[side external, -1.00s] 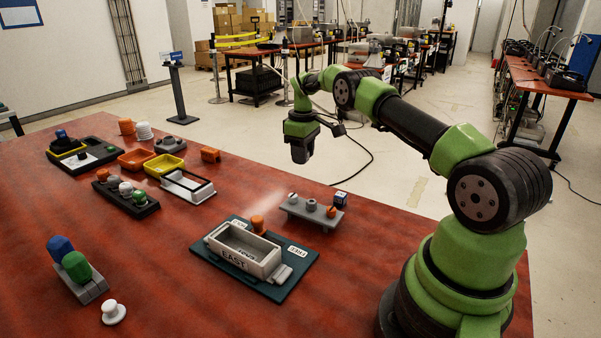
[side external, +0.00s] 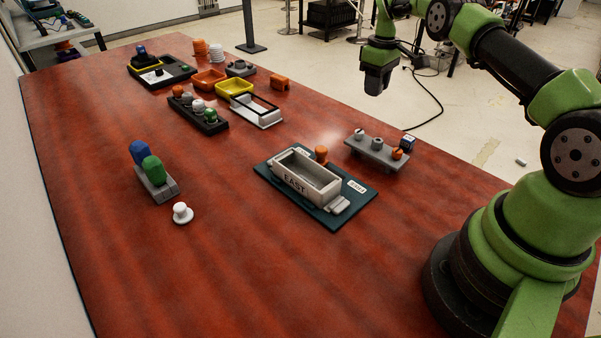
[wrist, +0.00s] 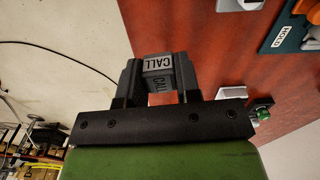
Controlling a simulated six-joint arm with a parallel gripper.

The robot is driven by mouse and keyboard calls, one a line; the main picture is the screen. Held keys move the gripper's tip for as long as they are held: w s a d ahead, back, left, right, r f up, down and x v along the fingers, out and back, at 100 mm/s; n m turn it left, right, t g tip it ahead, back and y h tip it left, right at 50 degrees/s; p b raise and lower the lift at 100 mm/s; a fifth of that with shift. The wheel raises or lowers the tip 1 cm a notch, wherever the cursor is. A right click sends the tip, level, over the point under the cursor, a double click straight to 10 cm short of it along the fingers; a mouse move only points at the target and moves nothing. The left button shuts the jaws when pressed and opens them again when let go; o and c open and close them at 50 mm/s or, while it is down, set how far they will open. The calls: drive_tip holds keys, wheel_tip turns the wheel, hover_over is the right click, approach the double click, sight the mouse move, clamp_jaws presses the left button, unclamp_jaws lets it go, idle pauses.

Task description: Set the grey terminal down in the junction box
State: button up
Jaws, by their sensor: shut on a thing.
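My gripper (wrist: 158,85) is shut on the grey terminal (wrist: 159,80), a small grey block with white labels reading CALL. In the side view my gripper (side external: 378,84) hangs in the air beyond the table's far right edge, and the terminal cannot be made out from its dark fingers. The junction box appears to be the open grey box (side external: 294,181) marked EAST on a teal board (side external: 335,220). It looks empty, and my gripper is well apart from it. Part of a teal board with a HOLD label (wrist: 283,36) shows in the wrist view.
An orange knob (side external: 321,153) stands behind the box. A grey plate with several fittings (side external: 371,153) is to its right. Blue and green knobs (side external: 150,165) and a white knob (side external: 182,213) are left. Yellow (side external: 235,88) and orange trays (side external: 208,80) stand farther back. The front table is clear.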

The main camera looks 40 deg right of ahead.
drive_tip(key=w+a+n, duration=0.2)
drive_tip(key=a+n, duration=0.6)
drive_tip(key=a, duration=0.5)
drive_tip(key=n, duration=0.9)
approach(306, 170)
drive_tip(key=shift+s+a+f, duration=0.15)
drive_tip(key=shift+s+a, duration=0.4)
drive_tip(key=shift+a, duration=0.05)
drive_tip(key=shift+s+a+f, duration=0.15)
drive_tip(key=shift+s+a, duration=0.35)
drive_tip(key=shift+a, duration=0.05)
drive_tip(key=shift+f, duration=1.25)
drive_tip(key=shift+f, duration=0.5)
drive_tip(key=shift+f, duration=0.9)
drive_tip(key=shift+f, duration=0.4)
drive_tip(key=shift+f, duration=0.3)
